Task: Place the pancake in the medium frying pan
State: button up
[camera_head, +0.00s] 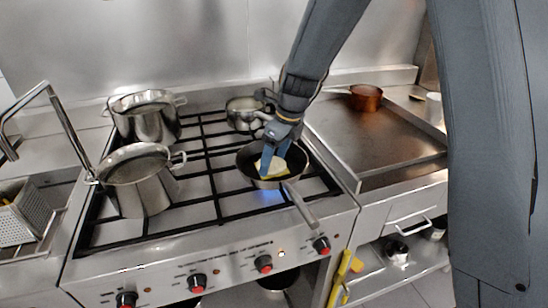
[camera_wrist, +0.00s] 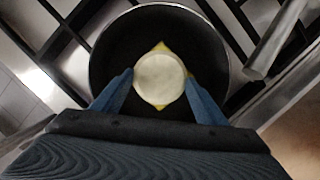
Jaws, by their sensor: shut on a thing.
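The pancake (camera_wrist: 160,80) is a pale round disc with yellow bits showing at its edges in the wrist view. In the head view the pancake (camera_head: 270,167) shows as a pale yellowish patch inside the outline of the dark frying pan (camera_head: 245,165). My gripper (camera_head: 271,157) reaches down into the pan from above. In the wrist view its blue fingers (camera_wrist: 159,77) are shut on the pancake from both sides. The dark pan (camera_wrist: 110,55) surrounds the pancake in that view. I cannot tell whether the pancake touches the pan's bottom.
The pan sits on the gas stove, with a blue flame (camera_head: 262,190) by it and its handle (camera_head: 302,207) pointing to the front. Steel pots (camera_head: 145,117) stand at left, and a small pot (camera_head: 240,115) stands behind. A copper saucepan (camera_head: 366,98) is on the flat griddle (camera_head: 370,140) at right.

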jog(key=o, duration=1.1)
jog(key=shift+f, duration=0.1)
jog(key=shift+c, duration=0.2)
jog(key=b+v, duration=0.2)
jog(key=v, duration=1)
jog(key=s+d+f+n+h, duration=0.1)
jog(key=s+d+f+n, duration=0.5)
jog(key=s+n, duration=0.4)
jog(key=s+d+f+n+h, duration=0.1)
jog(key=s+d+f+n, duration=0.6)
jog(key=n, duration=0.8)
jog(key=shift+s+d+g, duration=0.4)
jog(key=shift+s+d, duration=0.1)
jog(key=shift+s, duration=1.3)
